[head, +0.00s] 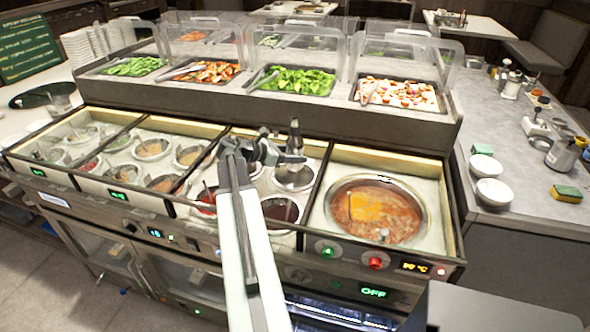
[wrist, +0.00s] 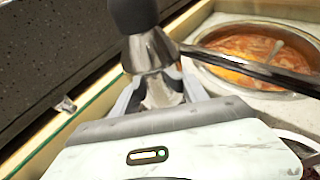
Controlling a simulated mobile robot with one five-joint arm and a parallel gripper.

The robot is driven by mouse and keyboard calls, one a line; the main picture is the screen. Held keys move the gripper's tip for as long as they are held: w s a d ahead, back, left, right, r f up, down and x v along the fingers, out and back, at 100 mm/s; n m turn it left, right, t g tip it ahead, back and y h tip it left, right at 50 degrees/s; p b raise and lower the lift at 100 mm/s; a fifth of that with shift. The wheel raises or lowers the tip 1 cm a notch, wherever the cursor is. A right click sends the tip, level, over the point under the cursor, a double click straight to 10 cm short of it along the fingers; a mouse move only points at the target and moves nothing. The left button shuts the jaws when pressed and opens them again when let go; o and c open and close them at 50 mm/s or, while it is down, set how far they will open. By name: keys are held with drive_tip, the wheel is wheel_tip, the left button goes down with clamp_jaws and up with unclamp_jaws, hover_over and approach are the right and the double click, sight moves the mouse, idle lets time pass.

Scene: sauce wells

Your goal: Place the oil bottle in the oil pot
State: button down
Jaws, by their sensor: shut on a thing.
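My gripper (head: 287,157) is shut on a bottle with a dark top (head: 295,140). I take this to be the oil bottle. It stands roughly upright above the third well bay of the counter. In the wrist view the bottle (wrist: 150,50) sits between the fingers of my gripper (wrist: 160,92), its black cap cut by the top edge. A round metal pot (head: 294,180) lies just below the bottle in the head view. I cannot tell whether it is the oil pot. My arm hides part of that bay.
A large pot of orange-red soup (head: 376,214) fills the right bay; it also shows in the wrist view (wrist: 262,52). A dark sauce pot (head: 282,209) is nearer the front. Salad trays (head: 290,81) under clear guards stand behind. White bowls (head: 494,192) are on the right counter.

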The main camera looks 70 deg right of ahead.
sight(294, 165)
drive_tip(key=shift+f+b, duration=2.05)
drive_tip(key=shift+f, duration=0.3)
drive_tip(key=c, duration=0.6)
unclamp_jaws()
drive_tip(key=shift+w+a+r+p, duration=0.2)
drive_tip(key=shift+r+p, duration=0.4)
drive_tip(key=shift+w+a+r+p, duration=0.15)
drive_tip(key=shift+a+r+p, duration=0.05)
drive_tip(key=shift+r+p, duration=0.35)
drive_tip(key=shift+p+v, duration=1.8)
drive_tip(key=shift+v, duration=3.5)
drive_tip(key=shift+a+f, duration=0.1)
drive_tip(key=shift+f, duration=0.05)
